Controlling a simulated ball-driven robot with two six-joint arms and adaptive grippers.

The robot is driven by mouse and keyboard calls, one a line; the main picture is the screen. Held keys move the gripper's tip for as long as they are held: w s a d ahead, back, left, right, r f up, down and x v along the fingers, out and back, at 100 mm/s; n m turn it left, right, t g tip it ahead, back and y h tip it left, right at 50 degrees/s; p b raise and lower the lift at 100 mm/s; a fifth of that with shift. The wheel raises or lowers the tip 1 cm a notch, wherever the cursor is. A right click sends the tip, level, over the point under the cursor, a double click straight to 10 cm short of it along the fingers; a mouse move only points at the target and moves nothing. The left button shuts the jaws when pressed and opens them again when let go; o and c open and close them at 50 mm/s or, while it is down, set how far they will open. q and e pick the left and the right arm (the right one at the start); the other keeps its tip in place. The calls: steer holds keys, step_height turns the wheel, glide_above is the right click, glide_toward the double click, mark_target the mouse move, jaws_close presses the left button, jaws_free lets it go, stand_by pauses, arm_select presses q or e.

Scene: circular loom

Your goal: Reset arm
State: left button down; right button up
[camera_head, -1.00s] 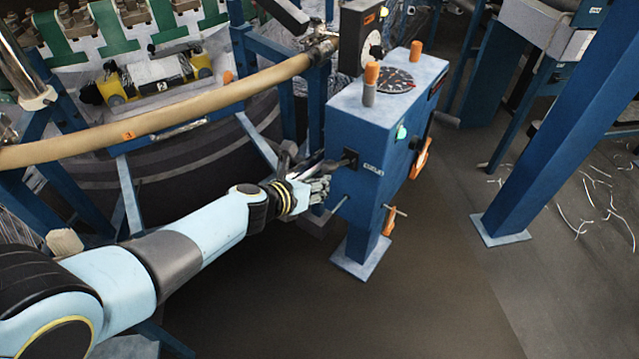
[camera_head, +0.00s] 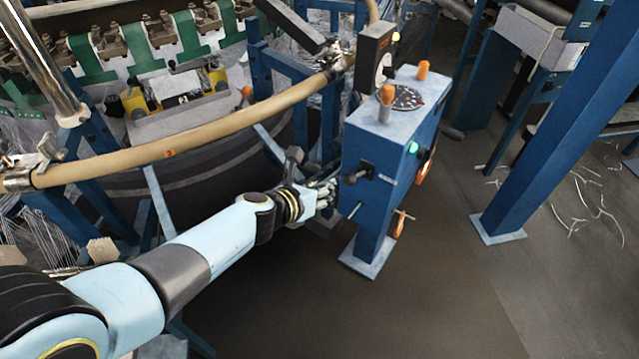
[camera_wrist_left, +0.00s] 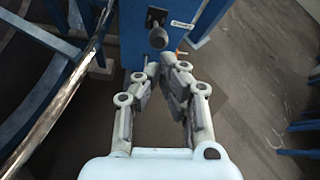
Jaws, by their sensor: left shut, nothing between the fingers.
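My left gripper (camera_head: 328,188) reaches in from the left, beside the left face of a blue control box (camera_head: 372,155). Its fingers converge and are shut with nothing between them, as the left wrist view (camera_wrist_left: 163,72) also shows. A black knob (camera_head: 362,174) sticks out of the box just right of the fingertips. In the left wrist view the knob (camera_wrist_left: 157,38) lies beyond the fingertips, with a gap between them in the picture. My right gripper is in neither view.
The box has orange-topped knobs (camera_head: 387,95), a round dial (camera_head: 408,98) and a lit green button (camera_head: 412,147). A tan curved rail (camera_head: 190,136) of the loom runs above my left arm. A blue post (camera_head: 550,130) stands right. Open floor (camera_head: 330,310) lies in front.

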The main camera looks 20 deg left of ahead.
arm_select(q)
steer(key=s+a+f+m+g+y+b, duration=0.15)
steer(key=s+f+m+b, duration=0.3)
steer(key=s+f, duration=0.6)
steer(key=s+a+f+m+g+b, duration=0.25)
steer(key=s+f+b, duration=0.25)
steer(key=s+f, duration=0.55)
steer(key=s+a+f+m+g+b, duration=0.1)
steer(key=s+f+m+g+b, duration=0.3)
steer(key=s+f, duration=0.7)
steer(key=s+a+f+m+g+y+b, duration=0.1)
steer(key=s+a+f+m+b, duration=0.2)
steer(key=s+m, duration=0.6)
steer(key=s+a+f+m+g+y+b, duration=0.1)
steer(key=s+a+f+m+g+b, duration=0.1)
steer(key=s+f+m, duration=0.6)
steer(key=s+a+m+b, duration=0.1)
steer(key=a+m, duration=0.1)
steer(key=m, duration=0.5)
steer(key=shift+s+a+m+y, duration=0.25)
steer(key=shift+m+y, duration=0.1)
steer(key=shift+m, duration=0.05)
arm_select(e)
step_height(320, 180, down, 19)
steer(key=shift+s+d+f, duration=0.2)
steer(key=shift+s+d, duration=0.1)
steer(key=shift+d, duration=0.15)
